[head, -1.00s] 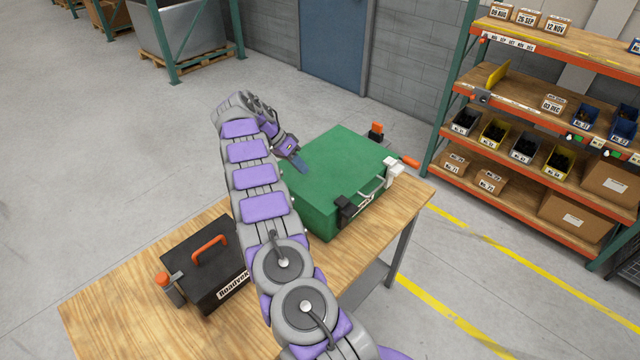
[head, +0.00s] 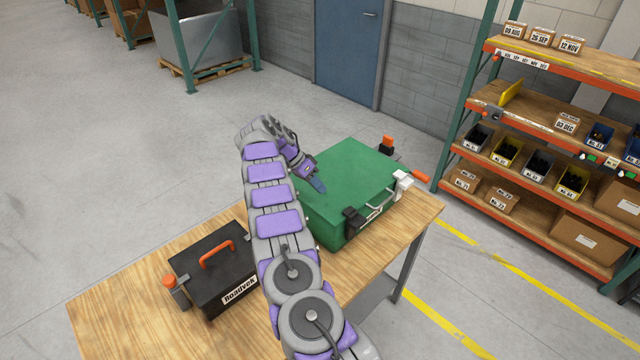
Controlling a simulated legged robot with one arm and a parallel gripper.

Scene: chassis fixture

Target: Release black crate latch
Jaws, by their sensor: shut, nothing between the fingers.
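The black crate (head: 222,262) stands on the left part of the wooden table, with an orange handle (head: 218,251) on its lid and a white label on its front. A latch (head: 177,290) with an orange knob is on its left side. The crate's right end is partly hidden behind my arm. My gripper (head: 319,186) is over the lid of the green case, away from the black crate. Its fingers are together with nothing between them.
The green case (head: 355,175) stands on the table's right part, with a black latch (head: 352,219), a white latch (head: 402,182) and orange-tipped levers. The table (head: 125,305) is bare at its left end. A shelf rack (head: 540,110) stands at the right.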

